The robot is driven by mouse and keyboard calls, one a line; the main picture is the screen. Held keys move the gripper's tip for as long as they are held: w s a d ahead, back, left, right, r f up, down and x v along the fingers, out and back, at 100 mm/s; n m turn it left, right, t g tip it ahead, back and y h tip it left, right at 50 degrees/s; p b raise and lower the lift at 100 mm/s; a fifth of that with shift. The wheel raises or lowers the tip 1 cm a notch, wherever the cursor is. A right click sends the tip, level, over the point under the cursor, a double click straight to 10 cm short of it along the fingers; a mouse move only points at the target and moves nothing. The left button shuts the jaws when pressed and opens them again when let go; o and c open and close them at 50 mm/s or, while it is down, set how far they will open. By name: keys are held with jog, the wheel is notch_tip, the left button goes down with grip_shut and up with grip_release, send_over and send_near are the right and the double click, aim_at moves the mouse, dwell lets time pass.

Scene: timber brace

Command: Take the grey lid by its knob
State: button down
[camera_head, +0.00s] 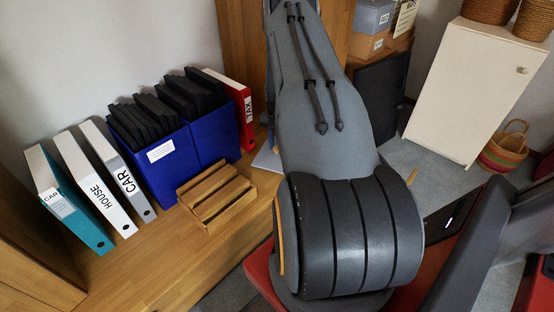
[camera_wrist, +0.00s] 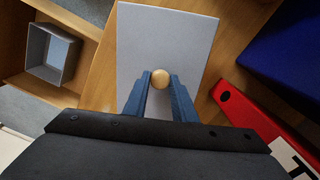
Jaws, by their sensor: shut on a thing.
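The grey lid (camera_wrist: 165,35) is a flat rectangle with a round, wood-coloured knob (camera_wrist: 160,78), seen in the wrist view over the wooden top. My gripper (camera_wrist: 160,84) has its blue fingers on either side of the knob and is shut on it. A small part of the lid shows in the head view (camera_head: 267,159), at the left edge of my arm, which hides the rest. I cannot tell whether the lid touches the wood below it.
A red binder (camera_wrist: 250,115) and a blue file box (camera_wrist: 295,55) stand right of the lid in the wrist view. An open grey box (camera_wrist: 45,70) sits in a wooden compartment at left. A slatted wooden rack (camera_head: 216,196) lies on the desk (camera_head: 150,268).

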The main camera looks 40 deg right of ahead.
aim_at(276, 148)
jog(key=shift+r+p, duration=1.65)
jog(key=shift+r, duration=2.1)
